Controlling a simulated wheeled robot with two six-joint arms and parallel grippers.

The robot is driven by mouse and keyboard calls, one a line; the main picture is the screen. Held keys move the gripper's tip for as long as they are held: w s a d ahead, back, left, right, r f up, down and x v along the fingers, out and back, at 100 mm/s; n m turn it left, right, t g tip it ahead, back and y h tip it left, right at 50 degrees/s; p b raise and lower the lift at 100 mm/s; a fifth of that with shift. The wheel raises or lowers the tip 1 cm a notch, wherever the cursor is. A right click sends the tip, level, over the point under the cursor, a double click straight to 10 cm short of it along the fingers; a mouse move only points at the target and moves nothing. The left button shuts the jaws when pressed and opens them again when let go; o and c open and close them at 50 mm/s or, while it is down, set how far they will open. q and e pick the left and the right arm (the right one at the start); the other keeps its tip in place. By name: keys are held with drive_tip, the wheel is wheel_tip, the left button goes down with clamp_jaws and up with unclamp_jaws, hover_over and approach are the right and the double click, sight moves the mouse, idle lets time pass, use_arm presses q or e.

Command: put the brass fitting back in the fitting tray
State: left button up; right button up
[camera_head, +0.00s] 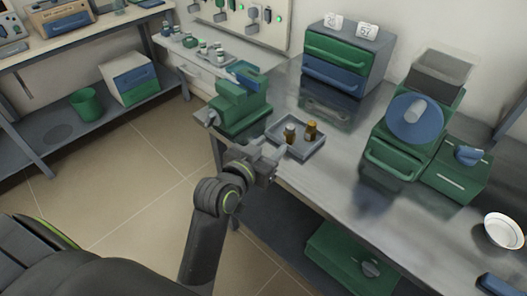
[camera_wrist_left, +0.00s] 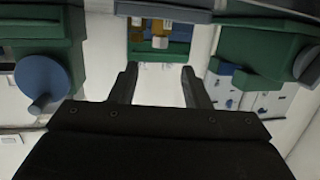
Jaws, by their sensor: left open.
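The fitting tray (camera_head: 308,153) is a shallow grey tray near the bench's front edge. Two small upright pieces stand in it: a brass-coloured fitting (camera_head: 311,130) on the right and a darker brown piece with a pale top (camera_head: 290,133) on the left. Both also show, apparently upside down, at the top of the left wrist view, beyond the fingertips. My left gripper (camera_head: 268,150) is at the tray's front-left side; in the left wrist view its fingers (camera_wrist_left: 160,78) are apart with nothing between them. Whether it touches the tray is unclear. My right gripper is out of view.
A green vise-like device (camera_head: 240,105) stands left of the tray. A drawer unit (camera_head: 347,55) with number cards is behind it. A green furnace with a blue round door (camera_head: 415,118) stands to the right. Bare bench lies between tray and furnace.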

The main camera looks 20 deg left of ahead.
use_arm(q)
drive_tip(key=shift+v, duration=1.25)
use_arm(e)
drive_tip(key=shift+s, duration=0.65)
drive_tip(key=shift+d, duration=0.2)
